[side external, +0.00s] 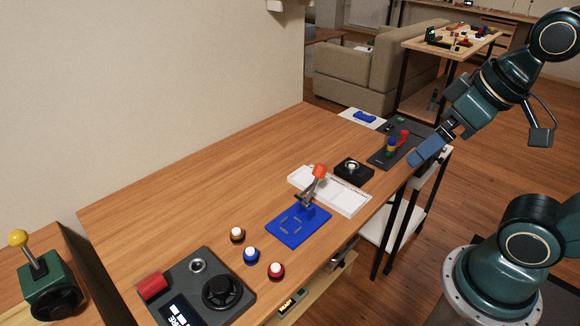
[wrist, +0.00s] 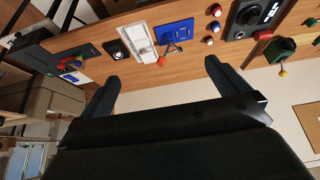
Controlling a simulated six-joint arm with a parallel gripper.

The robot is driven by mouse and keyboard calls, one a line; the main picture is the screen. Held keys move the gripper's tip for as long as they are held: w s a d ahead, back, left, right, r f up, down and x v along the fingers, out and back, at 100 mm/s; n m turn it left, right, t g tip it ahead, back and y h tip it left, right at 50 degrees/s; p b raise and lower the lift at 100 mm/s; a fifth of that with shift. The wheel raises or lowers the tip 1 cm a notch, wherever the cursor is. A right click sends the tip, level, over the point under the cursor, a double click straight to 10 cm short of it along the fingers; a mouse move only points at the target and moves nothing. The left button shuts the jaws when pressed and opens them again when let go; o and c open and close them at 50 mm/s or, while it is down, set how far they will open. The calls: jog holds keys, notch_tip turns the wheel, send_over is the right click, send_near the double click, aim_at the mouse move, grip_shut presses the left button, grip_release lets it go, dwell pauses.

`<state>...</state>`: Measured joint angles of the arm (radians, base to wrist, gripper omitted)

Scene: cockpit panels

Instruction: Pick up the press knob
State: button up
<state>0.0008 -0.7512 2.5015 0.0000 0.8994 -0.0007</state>
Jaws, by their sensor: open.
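A square black unit with a round pale-topped knob (side external: 352,168) sits on the wooden table, right of the white panel. It also shows in the wrist view (wrist: 117,50). Several round white-topped push knobs stand further left: one orange-brown (side external: 237,234), one blue (side external: 251,254) and one red (side external: 276,270). I cannot tell which of these is the press knob. My gripper (side external: 420,158) is over the table's right end, apart from all of them. In the wrist view its two fingers (wrist: 158,73) are spread, with nothing between them.
A blue plate (side external: 284,232) carries an upright lever with an orange-red head (side external: 319,171). It stands beside a white panel (side external: 345,198). A dark panel with coloured parts (side external: 383,160) lies near my gripper. A dark control box (side external: 190,295) is at the near left.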

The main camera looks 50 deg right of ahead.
jog(key=c, duration=1)
jog(key=shift+w, duration=0.1)
jog(key=w+a+f+n+g+y, duration=0.1)
jog(key=w+a+f+n, duration=0.2)
jog(key=w, duration=0.6)
jog(key=w+a+n+g+y, duration=0.1)
jog(key=w+a+n, duration=0.4)
jog(key=w, duration=0.4)
jog(key=w+a+f+n+g+y, duration=0.1)
jog(key=w+a+f+n, duration=0.2)
jog(key=w+f, duration=0.2)
jog(key=w+a+f+n+g+y, duration=0.1)
jog(key=w+f+n, duration=0.3)
jog(key=f, duration=0.5)
jog(key=shift+w+a+f+g, duration=0.3)
jog(key=shift+w+a, duration=0.6)
jog(key=shift+w, duration=0.2)
